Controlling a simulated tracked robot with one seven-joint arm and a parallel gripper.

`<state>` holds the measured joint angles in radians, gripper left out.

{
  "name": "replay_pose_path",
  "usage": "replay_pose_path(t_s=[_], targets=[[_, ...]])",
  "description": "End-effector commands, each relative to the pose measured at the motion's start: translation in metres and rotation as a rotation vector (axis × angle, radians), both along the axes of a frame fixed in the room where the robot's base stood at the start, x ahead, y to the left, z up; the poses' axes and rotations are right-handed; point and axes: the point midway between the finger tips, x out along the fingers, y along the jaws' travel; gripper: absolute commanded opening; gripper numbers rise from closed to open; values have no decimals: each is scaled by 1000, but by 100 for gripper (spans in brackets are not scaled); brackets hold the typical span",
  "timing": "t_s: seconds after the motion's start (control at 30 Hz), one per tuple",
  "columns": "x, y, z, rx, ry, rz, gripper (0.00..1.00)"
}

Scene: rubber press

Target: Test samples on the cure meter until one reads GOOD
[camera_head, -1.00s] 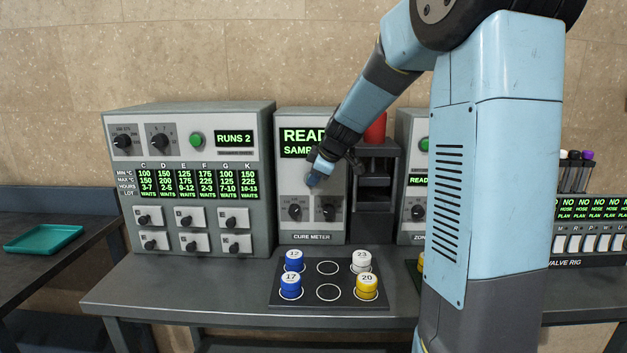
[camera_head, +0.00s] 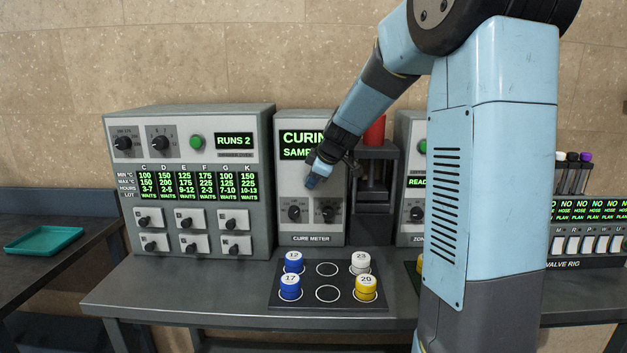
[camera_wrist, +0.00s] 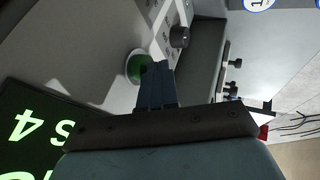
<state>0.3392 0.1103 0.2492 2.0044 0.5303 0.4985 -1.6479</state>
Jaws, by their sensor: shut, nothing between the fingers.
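The cure meter (camera_head: 294,179) stands at the back of the bench. Its green screen (camera_head: 302,145) now begins "CURIN" above "SAMP", partly hidden by my arm. My gripper (camera_head: 313,181) is shut and empty at the meter's front. In the wrist view its fingertips (camera_wrist: 157,72) are at the green button (camera_wrist: 138,66), touching or very close. Samples sit on the dark tray (camera_head: 328,304): blue 12 (camera_head: 293,262), blue 17 (camera_head: 290,287), white 23 (camera_head: 360,262) and yellow 20 (camera_head: 366,287). Two ringed places in the middle column are empty.
Left of the meter stands a larger unit (camera_head: 262,180) with a "RUNS 2" screen and several knobs. A press-like frame (camera_head: 375,190) with a red top stands right of it. A teal tray (camera_head: 43,240) lies on the left table. The front bench strip is clear.

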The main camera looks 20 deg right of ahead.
Motion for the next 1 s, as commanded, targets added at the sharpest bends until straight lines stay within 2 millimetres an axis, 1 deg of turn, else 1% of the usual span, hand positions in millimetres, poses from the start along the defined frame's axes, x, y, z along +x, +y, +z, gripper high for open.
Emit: replay_pose_path(t_s=[0.1, 0.2, 0.4, 0.6, 0.8, 1.0], targets=[[-15, 9, 0, 0, 1, 3, 0], [-25, 2, 16, 0, -3, -1, 0], [-47, -3, 47, -1, -3, 4, 0], [-63, -7, 69, 0, 0, 7, 0], [-70, -10, 79, 1, 1, 7, 0], [-71, -10, 80, 1, 2, 7, 0]])
